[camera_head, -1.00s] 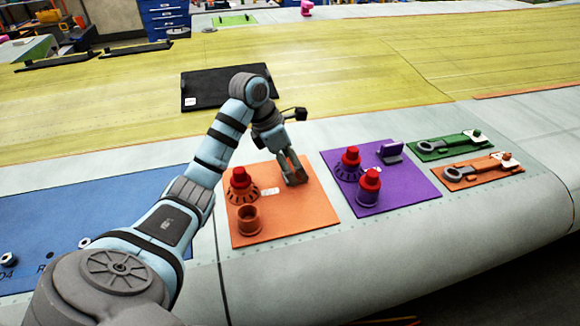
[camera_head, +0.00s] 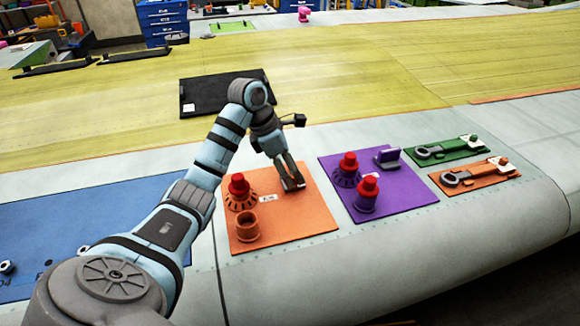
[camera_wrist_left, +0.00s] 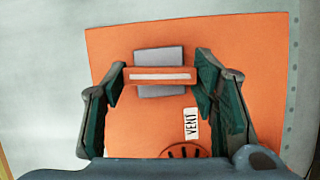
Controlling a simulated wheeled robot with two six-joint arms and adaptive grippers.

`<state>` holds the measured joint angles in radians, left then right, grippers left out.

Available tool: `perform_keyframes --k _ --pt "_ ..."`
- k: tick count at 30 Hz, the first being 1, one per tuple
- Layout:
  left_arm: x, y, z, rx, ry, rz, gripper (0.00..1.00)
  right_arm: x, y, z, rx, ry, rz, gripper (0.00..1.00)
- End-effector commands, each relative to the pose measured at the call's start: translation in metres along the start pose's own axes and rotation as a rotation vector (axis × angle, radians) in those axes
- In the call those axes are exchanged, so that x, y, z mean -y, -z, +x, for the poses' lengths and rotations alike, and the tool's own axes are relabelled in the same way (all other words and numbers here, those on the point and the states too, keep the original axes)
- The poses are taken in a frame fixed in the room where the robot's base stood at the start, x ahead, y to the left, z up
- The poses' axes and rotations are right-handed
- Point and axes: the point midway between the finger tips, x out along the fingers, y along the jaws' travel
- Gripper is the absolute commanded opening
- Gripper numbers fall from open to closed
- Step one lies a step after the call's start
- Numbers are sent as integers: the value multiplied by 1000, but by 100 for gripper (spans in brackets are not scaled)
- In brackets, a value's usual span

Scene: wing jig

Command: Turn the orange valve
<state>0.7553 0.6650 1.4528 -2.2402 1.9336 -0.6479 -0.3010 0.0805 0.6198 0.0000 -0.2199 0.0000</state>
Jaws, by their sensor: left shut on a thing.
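The orange valve's handle (camera_wrist_left: 160,75) is a flat orange bar with a white stripe, lying across a grey base on the orange panel (camera_wrist_left: 265,100) in the left wrist view. My left gripper (camera_wrist_left: 160,78) is shut on it, one finger at each end of the bar. In the head view my left gripper (camera_head: 291,183) points down at the far right part of the orange panel (camera_head: 290,225). There the fingers hide most of the valve. My right gripper is in neither view.
A red-topped knob (camera_head: 239,190) and an orange open cup (camera_head: 245,226) stand on the same panel, left of the gripper. A purple panel (camera_head: 400,200) with two red-topped knobs lies to the right. A "VENT" label (camera_wrist_left: 191,123) sits beside the valve.

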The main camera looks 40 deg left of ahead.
Motion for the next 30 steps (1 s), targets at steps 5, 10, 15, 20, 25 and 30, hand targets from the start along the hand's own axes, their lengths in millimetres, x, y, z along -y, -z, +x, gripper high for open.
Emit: perform_keyframes --k 5,10,15,20,25,30 --pt "-1 0 -1 -1 48 106 25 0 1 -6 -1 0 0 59" --pt "-1 -1 -1 0 107 247 25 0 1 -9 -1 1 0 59" --pt "-2 -1 -1 0 168 395 25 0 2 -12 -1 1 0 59" --pt "-3 -2 -3 0 226 536 25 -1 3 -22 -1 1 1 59" --pt "-4 -3 -2 1 286 680 25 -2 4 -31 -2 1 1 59" --pt "-5 -2 0 1 336 807 25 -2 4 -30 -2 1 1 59"
